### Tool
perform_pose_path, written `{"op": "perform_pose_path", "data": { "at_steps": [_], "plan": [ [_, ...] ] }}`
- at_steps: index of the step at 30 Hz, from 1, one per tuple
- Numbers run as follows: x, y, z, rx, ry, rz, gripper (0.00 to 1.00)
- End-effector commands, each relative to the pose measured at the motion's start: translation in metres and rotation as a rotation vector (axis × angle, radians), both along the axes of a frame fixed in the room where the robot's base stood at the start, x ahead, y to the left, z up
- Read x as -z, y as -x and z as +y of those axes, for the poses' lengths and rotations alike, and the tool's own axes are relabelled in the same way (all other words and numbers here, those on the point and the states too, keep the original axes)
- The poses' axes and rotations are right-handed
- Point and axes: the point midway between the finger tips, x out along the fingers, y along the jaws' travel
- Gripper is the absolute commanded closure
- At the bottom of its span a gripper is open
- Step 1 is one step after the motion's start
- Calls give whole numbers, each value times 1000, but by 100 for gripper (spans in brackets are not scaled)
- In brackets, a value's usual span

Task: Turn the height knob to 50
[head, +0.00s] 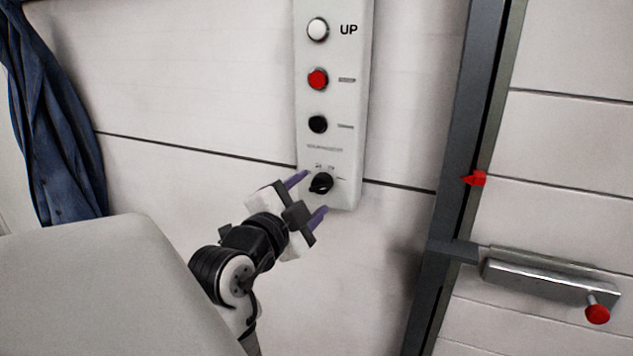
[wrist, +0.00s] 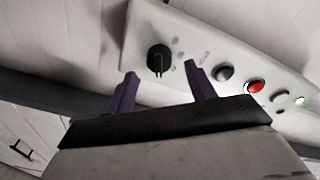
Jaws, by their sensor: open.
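The height knob is the black pointer knob (head: 321,183) at the bottom of the pale control panel (head: 357,100). It also shows in the wrist view (wrist: 158,59), beyond and roughly between my fingertips. The marks around it are too small to read. My gripper (head: 307,192) is open, with its two purple fingers apart and nothing between them in the wrist view (wrist: 160,78). In the head view the fingers reach toward the knob from the lower left, one to each side of it. I cannot tell whether they touch the panel.
Above the knob are a black button (head: 318,124), a red button (head: 318,79) and a white button (head: 318,29) labelled UP. A dark upright post (head: 462,130) with a red pointer (head: 474,179) stands to the right. A metal bracket with a red knob (head: 597,314) is at lower right. A blue curtain (head: 50,120) hangs left.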

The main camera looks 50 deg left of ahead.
Motion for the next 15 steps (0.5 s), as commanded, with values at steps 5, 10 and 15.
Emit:
{"op": "perform_pose_path", "data": {
  "at_steps": [5, 10, 15],
  "plan": [
    [-1, -23, 9, 2, 2, 0, 45],
    [0, -31, 13, 0, 1, 0, 45],
    [1, -31, 13, -1, 0, 1, 45]
  ]
}}
